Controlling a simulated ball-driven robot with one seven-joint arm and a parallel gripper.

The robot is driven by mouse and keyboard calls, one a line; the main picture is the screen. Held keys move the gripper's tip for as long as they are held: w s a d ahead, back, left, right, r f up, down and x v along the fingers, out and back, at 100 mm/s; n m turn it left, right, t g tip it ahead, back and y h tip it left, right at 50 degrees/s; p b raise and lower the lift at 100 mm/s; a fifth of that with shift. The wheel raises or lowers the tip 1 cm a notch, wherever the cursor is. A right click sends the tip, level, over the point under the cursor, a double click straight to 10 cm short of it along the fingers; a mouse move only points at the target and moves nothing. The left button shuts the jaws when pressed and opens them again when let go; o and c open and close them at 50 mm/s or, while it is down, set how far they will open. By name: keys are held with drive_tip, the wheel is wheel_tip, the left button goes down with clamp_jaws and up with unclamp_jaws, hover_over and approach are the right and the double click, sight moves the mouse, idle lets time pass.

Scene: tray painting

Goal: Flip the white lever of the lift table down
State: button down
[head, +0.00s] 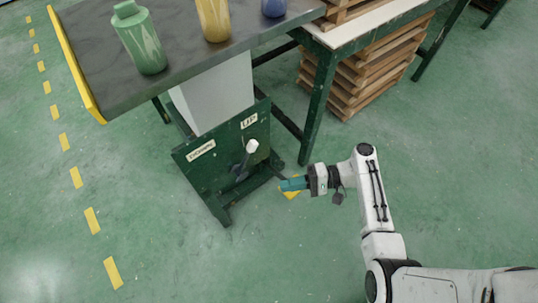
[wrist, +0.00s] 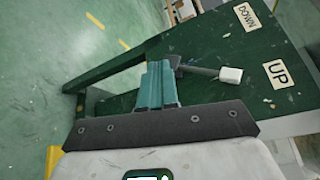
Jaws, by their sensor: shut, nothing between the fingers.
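The lift table's dark green panel (head: 205,172) carries a DOWN label (head: 201,150) on the left and an UP label (head: 249,121) on the right. The lever's white knob (head: 252,146) is raised on the UP side. In the wrist view the white knob (wrist: 231,75) sits on a dark shaft and points towards the UP label (wrist: 278,74). My gripper (head: 285,185), with teal fingers, is shut and empty, below and right of the knob in the head view. In the wrist view the fingers (wrist: 158,67) overlap the shaft's base region; I cannot tell whether they touch.
The grey tabletop (head: 90,40) holds a green bottle (head: 140,40), a yellow bottle (head: 213,18) and a blue item (head: 273,7). A green workbench (head: 320,95) with stacked wooden pallets (head: 345,85) stands at right. The floor around my arm is clear.

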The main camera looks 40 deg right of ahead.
sight(247, 157)
drive_tip(key=w+d+r+m+t+b, duration=0.1)
drive_tip(key=w+d+m+t+b, duration=0.2)
drive_tip(key=d+t, duration=0.5)
drive_tip(key=shift+w+d+m+t+b, duration=0.25)
drive_tip(key=shift+d+m+b, duration=0.2)
drive_tip(key=shift+d+m, duration=0.65)
drive_tip(key=s+a+r+p+x, duration=0.1)
drive_tip(key=s+p+x, duration=0.1)
drive_tip(key=x, duration=1)
drive_tip(key=shift+w+a, duration=0.3)
drive_tip(key=shift+a, duration=0.35)
drive_tip(key=shift+r, duration=0.15)
